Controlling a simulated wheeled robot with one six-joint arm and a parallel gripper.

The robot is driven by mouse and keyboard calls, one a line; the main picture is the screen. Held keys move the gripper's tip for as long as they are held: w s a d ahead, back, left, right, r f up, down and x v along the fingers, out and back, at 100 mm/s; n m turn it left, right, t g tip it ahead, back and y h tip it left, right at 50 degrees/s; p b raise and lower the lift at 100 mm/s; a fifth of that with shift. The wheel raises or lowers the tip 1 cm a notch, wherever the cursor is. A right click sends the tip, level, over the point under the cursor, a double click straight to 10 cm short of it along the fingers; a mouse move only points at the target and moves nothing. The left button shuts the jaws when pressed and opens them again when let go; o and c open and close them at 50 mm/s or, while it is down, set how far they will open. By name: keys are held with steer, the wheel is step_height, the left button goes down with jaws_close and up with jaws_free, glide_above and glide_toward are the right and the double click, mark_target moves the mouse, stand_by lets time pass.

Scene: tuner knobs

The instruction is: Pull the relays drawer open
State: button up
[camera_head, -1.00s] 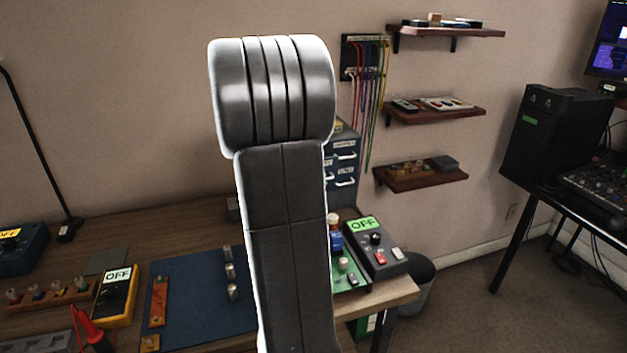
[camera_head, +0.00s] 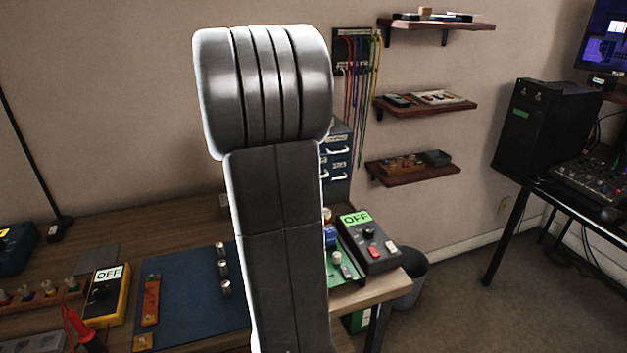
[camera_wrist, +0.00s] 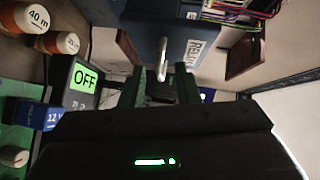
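The blue-grey drawer cabinet (camera_head: 342,160) stands at the back of the workbench in the head view, partly hidden behind my arm; its light handles and small labels show. In the wrist view, the relays drawer (camera_wrist: 190,25) is close ahead, its label turned sideways. Its pale handle (camera_wrist: 162,62) sticks out toward my gripper (camera_wrist: 160,86). The two dark green fingers stand apart, one on each side of the handle, with visible gaps. The fingers are hidden in the head view. I cannot tell how far the handle reaches between them.
An OFF-labelled box (camera_head: 368,243) sits at the bench's right end; it also shows left of my gripper in the wrist view (camera_wrist: 78,85). Jars (camera_wrist: 62,42) stand nearby. Wall shelves (camera_head: 412,170) and hanging cables (camera_head: 357,75) are right of the cabinet.

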steer(key=v, duration=1.3)
steer(key=shift+s, duration=0.2)
steer(key=x, duration=1.4)
steer(key=shift+w+a, duration=0.3)
